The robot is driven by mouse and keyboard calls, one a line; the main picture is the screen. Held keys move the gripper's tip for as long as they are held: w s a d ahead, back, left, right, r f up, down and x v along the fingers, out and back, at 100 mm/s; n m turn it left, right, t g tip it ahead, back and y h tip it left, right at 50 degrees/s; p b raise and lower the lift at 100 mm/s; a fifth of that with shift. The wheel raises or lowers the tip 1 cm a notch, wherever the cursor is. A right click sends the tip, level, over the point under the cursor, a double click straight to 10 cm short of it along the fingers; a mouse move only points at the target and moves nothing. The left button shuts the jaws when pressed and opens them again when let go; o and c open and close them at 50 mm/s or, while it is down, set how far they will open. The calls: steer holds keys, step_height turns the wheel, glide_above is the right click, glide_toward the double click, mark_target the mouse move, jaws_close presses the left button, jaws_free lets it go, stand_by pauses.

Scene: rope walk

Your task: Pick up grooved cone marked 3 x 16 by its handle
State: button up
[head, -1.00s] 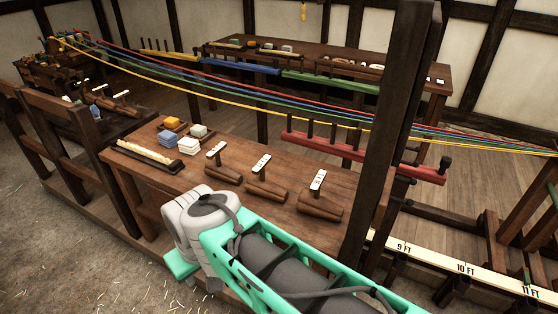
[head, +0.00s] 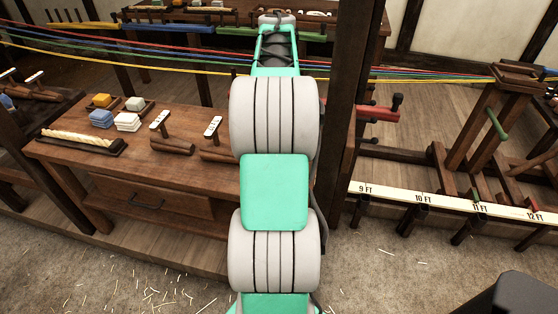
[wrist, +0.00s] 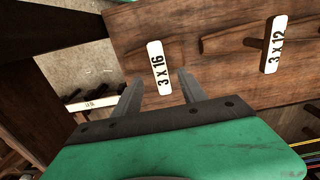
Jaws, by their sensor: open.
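The label plate of the grooved cone marked 3 x 16 (wrist: 159,67) is white and stands upright in the wrist picture. My gripper (wrist: 160,77) is open, with one finger on each side of this plate in the picture. I cannot tell how far below the fingertips the handle is. A cone marked 3 x 12 (wrist: 234,39) lies to the right on the same wooden bench (wrist: 140,20). In the head view my arm hides the gripper and the right-hand cone.
In the head view, two other cones with handles (head: 172,145) (head: 217,154) stand on the bench (head: 75,155). Blocks (head: 102,118) and a rope tray (head: 80,143) are at its left. A dark post (head: 352,90) rises right of my arm. Coloured ropes (head: 180,68) cross behind.

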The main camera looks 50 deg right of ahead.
step_height(320, 180, down, 6)
steer(key=shift+a+r, duration=0.15)
steer(key=shift+r, duration=0.05)
jaws_close()
stand_by(0.4)
steer(key=shift+r, duration=0.1)
stand_by(0.9)
